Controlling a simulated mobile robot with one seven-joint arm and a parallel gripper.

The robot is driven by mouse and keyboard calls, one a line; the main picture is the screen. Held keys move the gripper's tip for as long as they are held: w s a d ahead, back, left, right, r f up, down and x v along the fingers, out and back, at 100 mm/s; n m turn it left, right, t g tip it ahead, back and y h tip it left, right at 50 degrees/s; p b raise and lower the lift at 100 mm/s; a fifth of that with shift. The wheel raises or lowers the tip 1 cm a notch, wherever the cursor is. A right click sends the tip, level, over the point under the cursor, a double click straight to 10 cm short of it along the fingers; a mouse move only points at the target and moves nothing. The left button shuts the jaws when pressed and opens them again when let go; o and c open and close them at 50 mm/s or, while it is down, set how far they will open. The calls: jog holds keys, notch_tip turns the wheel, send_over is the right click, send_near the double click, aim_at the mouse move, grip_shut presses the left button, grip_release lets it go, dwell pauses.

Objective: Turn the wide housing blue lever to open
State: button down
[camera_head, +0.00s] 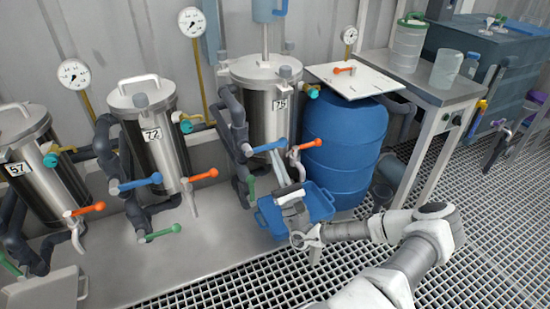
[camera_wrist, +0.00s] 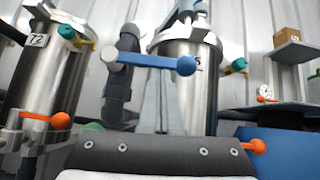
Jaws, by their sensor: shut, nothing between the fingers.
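The wide housing (camera_head: 273,110) is the steel vessel marked 75, left of the blue barrel. It also shows in the wrist view (camera_wrist: 196,95). Its blue lever (camera_head: 268,147) lies roughly level at its lower front, knob end to the right. In the wrist view the blue lever (camera_wrist: 152,61) crosses the upper middle. My gripper (camera_head: 268,158) is shut and empty, its fingers pointing up toward the lever. In the wrist view my gripper (camera_wrist: 158,82) has its fingertips just below or behind the lever bar; I cannot tell whether they touch.
An orange lever (camera_head: 311,145) sits right of the blue one. A blue tray (camera_head: 322,201) lies beneath my gripper, and the blue barrel (camera_head: 345,140) stands at the right. Vessel 72 (camera_head: 160,140), with its own blue lever (camera_head: 140,184), stands to the left.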

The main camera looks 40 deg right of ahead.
jog(key=shift+r+n+p, duration=0.3)
jog(key=shift+n, duration=0.2)
jog(key=a+r+n+g+y+p, duration=0.1)
jog(key=r+n+g+y+p, duration=0.3)
jog(key=n+y+p, duration=0.3)
jog(key=a+r+n+g+y+p, duration=0.2)
jog(key=r+n+g+y+p, duration=0.3)
jog(key=n+p, duration=0.6)
jog(key=n+g+y, duration=0.1)
jog(key=n, duration=0.4)
jog(key=shift+w+r+y, duration=0.25)
jog(key=shift+w+y, duration=0.1)
jog(key=shift+y, duration=0.05)
jog(key=shift+a, duration=0.15)
jog(key=s+d+b, duration=0.1)
jog(key=s+d, duration=0.8)
jog(key=shift+s, duration=0.25)
